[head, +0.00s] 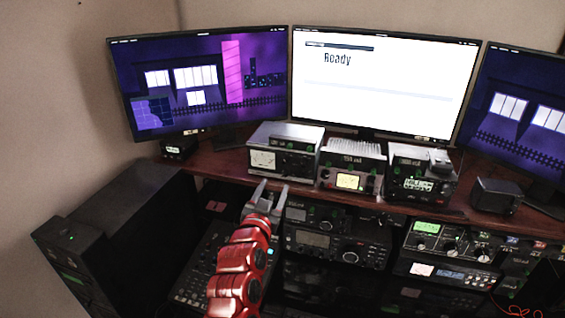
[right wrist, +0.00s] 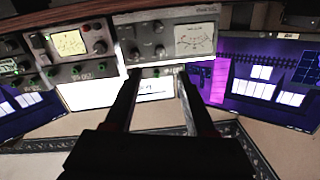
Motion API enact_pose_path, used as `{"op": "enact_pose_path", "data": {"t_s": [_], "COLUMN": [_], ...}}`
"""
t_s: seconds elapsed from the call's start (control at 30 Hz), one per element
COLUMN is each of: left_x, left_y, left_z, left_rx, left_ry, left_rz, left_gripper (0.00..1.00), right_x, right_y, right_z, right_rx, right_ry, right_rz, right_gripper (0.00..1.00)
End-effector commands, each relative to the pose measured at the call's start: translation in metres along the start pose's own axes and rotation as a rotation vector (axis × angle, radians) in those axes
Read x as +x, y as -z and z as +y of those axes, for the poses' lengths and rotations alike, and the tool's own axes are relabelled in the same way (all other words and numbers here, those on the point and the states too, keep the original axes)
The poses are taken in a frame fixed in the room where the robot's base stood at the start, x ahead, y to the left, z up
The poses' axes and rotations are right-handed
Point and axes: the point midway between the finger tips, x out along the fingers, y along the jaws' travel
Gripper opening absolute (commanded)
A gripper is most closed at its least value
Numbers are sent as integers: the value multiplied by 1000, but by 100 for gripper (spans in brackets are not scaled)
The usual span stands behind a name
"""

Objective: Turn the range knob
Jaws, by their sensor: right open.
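The tuner (head: 284,133) is a silver box with a white needle meter and dark knobs, on the wooden shelf at left of centre. In the right wrist view the tuner's face (right wrist: 178,62) shows upside down, with several knobs beside its meter (right wrist: 195,38). Which of them is the range knob I cannot read. My right gripper (head: 269,186) is open and empty, just below and in front of the tuner. In the right wrist view its fingers (right wrist: 156,84) point toward the tuner's edge, with no knob visibly between them. My left gripper is not in view.
More radio boxes stand to the right on the shelf: one with a yellow meter (head: 348,181) and one with a lit display (head: 418,184). Three monitors, the middle one (head: 375,80) reading "Ready", stand behind. Below the shelf edge is more equipment (head: 325,241).

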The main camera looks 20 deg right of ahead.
Motion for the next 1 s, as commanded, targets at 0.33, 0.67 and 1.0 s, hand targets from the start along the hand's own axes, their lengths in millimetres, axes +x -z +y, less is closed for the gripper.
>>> {"op": "enact_pose_path", "data": {"t_s": [0.33, 0.67, 1.0], "left_x": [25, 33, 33], "left_y": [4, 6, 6], "left_z": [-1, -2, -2], "left_rx": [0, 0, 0], "left_ry": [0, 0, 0], "left_rz": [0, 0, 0], "left_gripper": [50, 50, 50], "right_x": [71, 106, 108], "right_y": [4, 1, -1], "right_z": [-1, -2, -1], "right_rx": [-6, -1, -1], "right_ry": [0, 3, 2], "right_rz": [1, 1, -1], "right_gripper": [56, 56, 54]}}
